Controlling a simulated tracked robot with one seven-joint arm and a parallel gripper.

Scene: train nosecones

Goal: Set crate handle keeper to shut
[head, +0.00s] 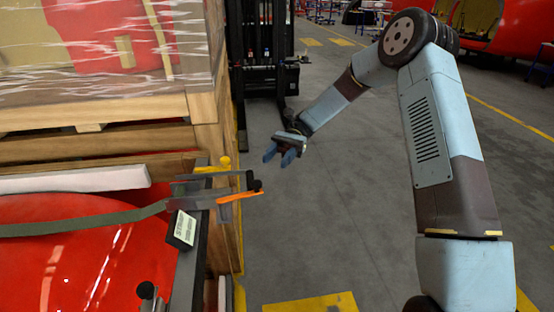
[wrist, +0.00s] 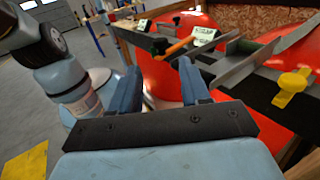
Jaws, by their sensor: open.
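On the crate's edge a dark metal latch assembly carries an orange handle (head: 240,197) and a black knob (head: 256,186). A yellow knob (head: 225,162) stands just behind it. In the wrist view the orange handle (wrist: 176,48) lies ahead of the fingers and the yellow knob (wrist: 291,86) is at the right. I cannot tell for sure which of these parts is the handle keeper, or its position. My gripper (head: 279,155) is open and empty, to the right of the latch and apart from it. Its two blue fingers (wrist: 159,78) show in the wrist view.
The wooden crate (head: 205,110) with red nosecones (head: 75,262) and a grey strap (head: 90,222) fills the left. A forklift (head: 265,60) stands behind my gripper.

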